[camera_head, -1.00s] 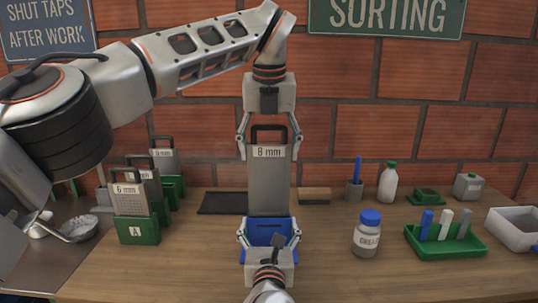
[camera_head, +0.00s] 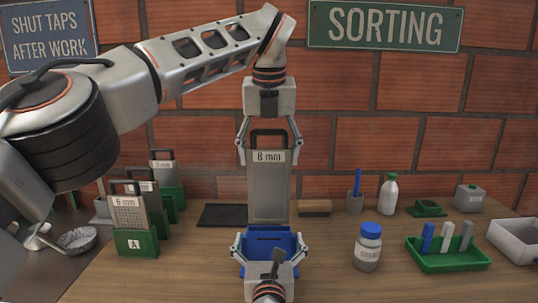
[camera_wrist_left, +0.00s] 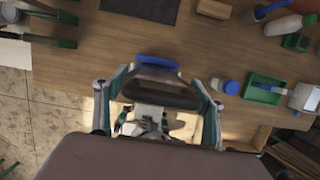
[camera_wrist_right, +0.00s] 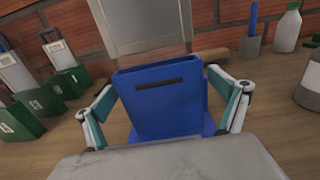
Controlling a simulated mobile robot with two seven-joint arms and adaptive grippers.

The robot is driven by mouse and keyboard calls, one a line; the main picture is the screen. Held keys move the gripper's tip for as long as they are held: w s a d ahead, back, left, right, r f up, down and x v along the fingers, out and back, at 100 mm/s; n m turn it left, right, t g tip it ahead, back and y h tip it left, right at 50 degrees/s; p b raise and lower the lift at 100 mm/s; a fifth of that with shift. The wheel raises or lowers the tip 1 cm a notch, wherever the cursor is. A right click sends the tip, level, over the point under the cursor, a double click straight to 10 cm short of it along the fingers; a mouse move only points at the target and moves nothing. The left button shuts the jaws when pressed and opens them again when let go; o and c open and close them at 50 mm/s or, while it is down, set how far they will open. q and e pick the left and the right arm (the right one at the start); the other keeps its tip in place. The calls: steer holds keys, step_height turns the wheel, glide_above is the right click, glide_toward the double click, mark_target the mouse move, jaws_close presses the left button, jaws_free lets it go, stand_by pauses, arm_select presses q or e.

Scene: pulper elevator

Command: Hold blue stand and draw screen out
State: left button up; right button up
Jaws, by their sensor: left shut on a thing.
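The 8 mm screen (camera_head: 268,190), a grey plate with a dark handle, hangs upright above the blue stand (camera_head: 262,243). Its lower edge shows just over the stand's top, with a thin gap between them. My left gripper (camera_head: 268,158) is above the stand, shut on the screen near its handle; the handle also shows in the left wrist view (camera_wrist_left: 160,90). My right gripper (camera_head: 268,250) is low at the front, its fingers against both sides of the stand. The right wrist view shows the stand (camera_wrist_right: 165,105) upright between the fingers, with a dark slit in its face.
Green stands with screens (camera_head: 135,240) are at left, beside a metal scoop (camera_head: 77,240). A dark mat (camera_head: 222,215) and a wooden block (camera_head: 314,208) lie behind. A blue-lidded jar (camera_head: 368,247) and green tray (camera_head: 447,258) are at right.

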mark_target(269, 131)
arm_select(q)
steer(key=shift+r, duration=0.1)
arm_select(e)
steer(key=s, duration=1.2)
steer(key=shift+r, duration=0.15)
arm_select(q)
steer(key=shift+s+r+p, duration=0.1)
steer(key=shift+r+p, duration=0.6)
steer(key=shift+p, duration=0.05)
steer(key=shift+r+p, duration=0.65)
steer(key=shift+p, duration=0.45)
steer(key=shift+r+p, duration=0.7)
steer(key=shift+p, duration=0.1)
steer(key=shift+r+p, duration=0.45)
steer(key=shift+p, duration=0.45)
arm_select(e)
step_height(269, 131, up, 11)
steer(key=t, duration=0.1)
steer(key=shift+s+r, duration=0.15)
steer(key=shift+r, duration=0.05)
